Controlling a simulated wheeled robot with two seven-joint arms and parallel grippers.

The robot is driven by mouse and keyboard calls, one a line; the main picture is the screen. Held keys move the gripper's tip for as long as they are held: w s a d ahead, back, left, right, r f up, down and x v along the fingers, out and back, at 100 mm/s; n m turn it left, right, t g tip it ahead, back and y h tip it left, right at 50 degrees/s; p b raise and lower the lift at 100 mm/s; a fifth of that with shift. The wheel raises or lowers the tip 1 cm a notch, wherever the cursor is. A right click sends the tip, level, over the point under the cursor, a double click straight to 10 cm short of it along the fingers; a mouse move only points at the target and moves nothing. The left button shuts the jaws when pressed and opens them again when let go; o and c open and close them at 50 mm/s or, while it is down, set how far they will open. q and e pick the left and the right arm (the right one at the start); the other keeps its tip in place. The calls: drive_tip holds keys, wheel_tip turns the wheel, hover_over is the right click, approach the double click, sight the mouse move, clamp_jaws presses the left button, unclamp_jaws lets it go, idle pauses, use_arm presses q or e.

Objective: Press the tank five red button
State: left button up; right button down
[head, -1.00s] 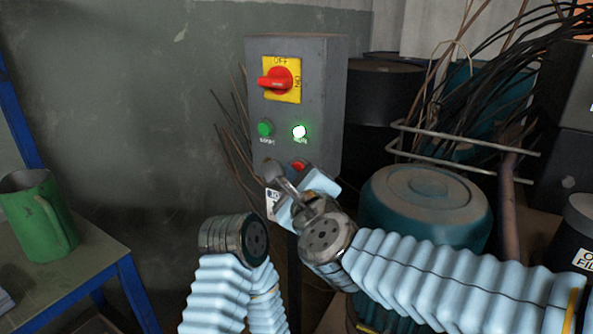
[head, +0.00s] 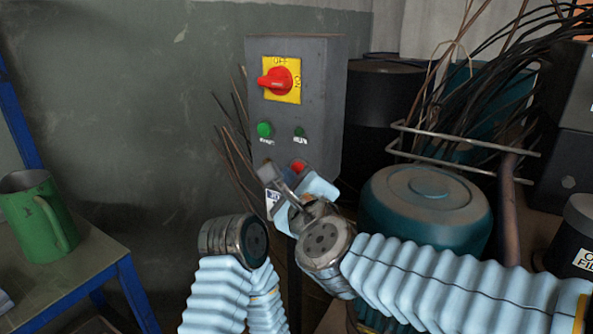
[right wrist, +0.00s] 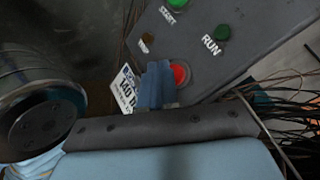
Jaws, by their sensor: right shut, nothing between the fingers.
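The red button (head: 297,167) is low on the front of a grey control box (head: 322,110), above my right gripper in the head view. In the right wrist view the red button (right wrist: 180,75) shows just right of the shut fingers, partly covered by them. My right gripper (head: 270,174) is shut and empty, close in front of the box's lower part. Its fingers (right wrist: 156,84) stand together in the wrist view. Whether they touch the button I cannot tell. My left gripper is not in view.
The box carries a red rotary switch (head: 277,79) on a yellow plate, a green start button (head: 264,129) and a dark green run lamp (head: 299,131). A teal drum (head: 425,205) stands right. A green jug (head: 38,215) stands on a table at left.

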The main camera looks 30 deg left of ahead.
drive_tip(key=shift+s, duration=0.25)
drive_tip(key=s, duration=0.5)
drive_tip(key=shift+a, duration=0.25)
idle(0.9)
